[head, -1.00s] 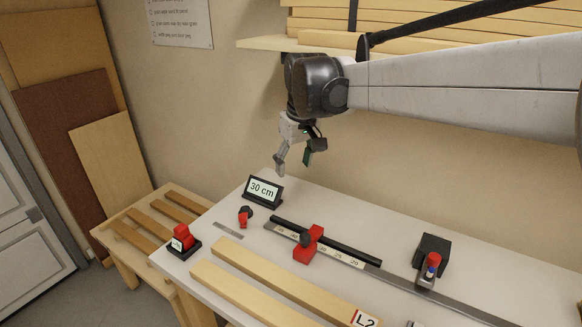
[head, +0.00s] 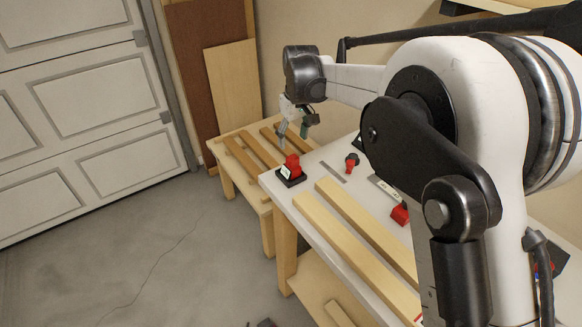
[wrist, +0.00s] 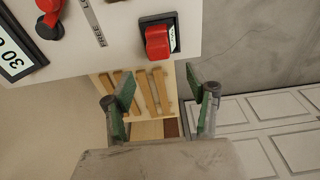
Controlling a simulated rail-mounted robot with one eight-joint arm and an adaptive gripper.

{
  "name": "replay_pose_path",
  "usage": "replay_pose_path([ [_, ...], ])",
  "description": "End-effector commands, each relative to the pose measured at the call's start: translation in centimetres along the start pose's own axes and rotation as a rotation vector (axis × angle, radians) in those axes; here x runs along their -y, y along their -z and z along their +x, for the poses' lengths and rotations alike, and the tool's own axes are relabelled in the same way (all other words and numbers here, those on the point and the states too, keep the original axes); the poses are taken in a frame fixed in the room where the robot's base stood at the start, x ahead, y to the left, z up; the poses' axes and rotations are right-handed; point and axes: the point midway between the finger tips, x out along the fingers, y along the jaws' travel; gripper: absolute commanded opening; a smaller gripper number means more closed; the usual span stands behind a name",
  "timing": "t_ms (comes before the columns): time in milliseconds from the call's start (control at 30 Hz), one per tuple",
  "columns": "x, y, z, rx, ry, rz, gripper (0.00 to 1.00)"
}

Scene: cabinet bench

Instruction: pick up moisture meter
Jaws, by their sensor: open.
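A red device with a white label (head: 291,164), which looks like the moisture meter, sits in a black base (head: 290,178) at the near left corner of the white bench top. In the wrist view the red device (wrist: 157,42) and its black base (wrist: 173,19) are at the top, beyond my fingertips. My gripper (head: 293,136) is open and empty, above and apart from the device. In the wrist view my gripper (wrist: 158,82) shows two green-padded fingers spread apart, with nothing between them.
A slatted wooden stand (head: 236,150) is left of the bench. The "30 cm" sign (wrist: 14,48) shows in the wrist view.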

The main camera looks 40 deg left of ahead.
Motion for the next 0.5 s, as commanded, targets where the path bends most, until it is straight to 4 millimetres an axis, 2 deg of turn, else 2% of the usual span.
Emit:
replay_pose_path([
  [100,0.0,0.0,1.8,0.0,0.0,0.0,0.52],
  [367,-0.1,-0.1,3.6,0.0,0.0,0.0,0.52],
  [500,-0.1,-0.4,5.1,0.0,0.0,0.001,0.52],
])
